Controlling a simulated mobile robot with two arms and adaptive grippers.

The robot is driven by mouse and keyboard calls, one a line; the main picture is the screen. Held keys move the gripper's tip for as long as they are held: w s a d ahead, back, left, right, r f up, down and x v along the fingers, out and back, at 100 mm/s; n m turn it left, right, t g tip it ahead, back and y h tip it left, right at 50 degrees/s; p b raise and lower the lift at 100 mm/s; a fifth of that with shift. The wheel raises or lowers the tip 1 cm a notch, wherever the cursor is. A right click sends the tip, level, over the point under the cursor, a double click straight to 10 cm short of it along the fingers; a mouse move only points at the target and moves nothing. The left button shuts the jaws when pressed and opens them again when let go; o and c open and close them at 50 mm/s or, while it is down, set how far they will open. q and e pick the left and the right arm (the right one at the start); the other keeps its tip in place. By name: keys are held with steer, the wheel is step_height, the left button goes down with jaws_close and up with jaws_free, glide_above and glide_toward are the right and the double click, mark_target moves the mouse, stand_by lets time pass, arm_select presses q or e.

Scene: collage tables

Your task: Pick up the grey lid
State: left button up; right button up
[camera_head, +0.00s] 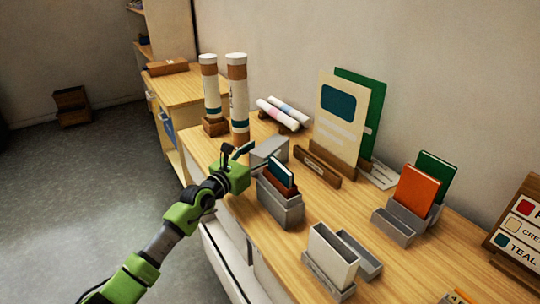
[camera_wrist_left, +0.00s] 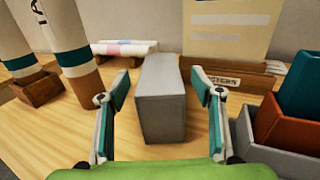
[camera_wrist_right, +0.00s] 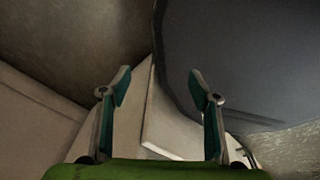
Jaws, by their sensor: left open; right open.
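A plain grey box-shaped piece (camera_head: 270,151), which looks like the grey lid, stands on the wooden tabletop. In the left wrist view the grey lid (camera_wrist_left: 161,100) stands upright between my spread fingers, with a gap on each side. My left gripper (camera_head: 240,151) is open and empty, just left of the lid in the head view. Its fingers do not visibly touch the lid. My right gripper (camera_wrist_right: 158,85) is open and empty, away from the tabletop, and is not seen in the head view.
Two tall tubes (camera_head: 238,95) stand behind the left gripper. A grey holder (camera_head: 280,208) with coloured cards stands close to the right of the lid. Rolled papers (camera_head: 283,112) and a wooden poster stand (camera_head: 318,165) lie behind. More grey holders (camera_head: 330,262) stand nearer.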

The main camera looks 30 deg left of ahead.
mark_target(270, 145)
arm_select(q)
steer(key=w, duration=0.4)
steer(key=shift+d, duration=0.25)
steer(key=shift+w, duration=0.3)
arm_select(e)
steer(key=shift+s+d+f, duration=0.15)
steer(key=shift+s+f, duration=0.1)
steer(key=shift+s, duration=0.6)
steer(key=shift+d, duration=0.1)
arm_select(q)
steer(key=shift+c, duration=0.7)
steer(key=c, duration=1)
arm_select(e)
steer(key=shift+w+d, duration=0.1)
arm_select(q)
steer(key=shift+c, duration=0.2)
